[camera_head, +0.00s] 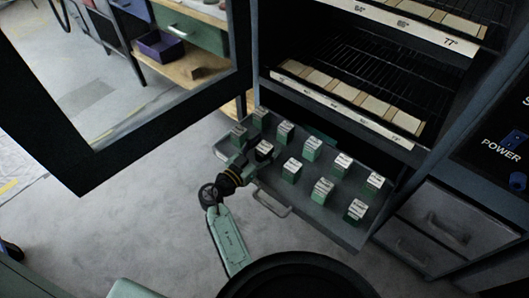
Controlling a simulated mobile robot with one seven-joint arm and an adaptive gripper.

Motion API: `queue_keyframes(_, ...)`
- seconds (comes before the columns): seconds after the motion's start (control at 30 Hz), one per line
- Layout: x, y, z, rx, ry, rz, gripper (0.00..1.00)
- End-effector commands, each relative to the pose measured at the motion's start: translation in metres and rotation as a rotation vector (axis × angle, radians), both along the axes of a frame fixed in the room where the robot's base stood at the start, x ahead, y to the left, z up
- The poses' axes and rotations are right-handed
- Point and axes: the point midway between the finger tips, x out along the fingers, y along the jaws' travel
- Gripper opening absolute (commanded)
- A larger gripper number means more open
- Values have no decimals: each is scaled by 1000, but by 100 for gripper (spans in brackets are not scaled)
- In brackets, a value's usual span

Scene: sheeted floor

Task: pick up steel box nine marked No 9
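Several small green boxes with pale label tops stand in rows in a pulled-out grey drawer (325,228). The labels are too small to read, so I cannot tell which box is No 9. Another box (239,131) stands just behind the gripper. I cannot tell whether the fingers touch or hold a box, since they are small and dark here.
An open cabinet door (110,160) stands at left. Wire shelves with pale tiles behind a label strip (340,102) are above the drawer. The drawer's handle (271,203) sticks out in front. Closed drawers (455,215) and a power panel are at right.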

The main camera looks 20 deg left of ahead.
Motion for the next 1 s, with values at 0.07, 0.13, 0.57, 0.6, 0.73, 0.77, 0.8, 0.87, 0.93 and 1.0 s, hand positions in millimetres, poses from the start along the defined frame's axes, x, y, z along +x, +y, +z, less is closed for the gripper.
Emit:
queue_keyframes(0.07,0,0,0,0,0,0,54)
queue_keyframes(0.13,0,0,0,0,0,0,49)
queue_keyframes(0.57,0,0,0,-1,0,0,20)
queue_keyframes(0.6,0,0,0,-1,0,0,18)
queue_keyframes(0.73,0,0,0,-1,0,0,9)
queue_keyframes(0.77,-1,0,0,-1,0,0,7)
queue_keyframes(0.8,-1,0,0,-1,0,0,4)
queue_keyframes(0.87,-1,0,0,-1,0,0,0)
queue_keyframes(0.93,0,0,1,-1,-2,0,0)
queue_keyframes(1.0,0,0,1,0,-1,0,0)
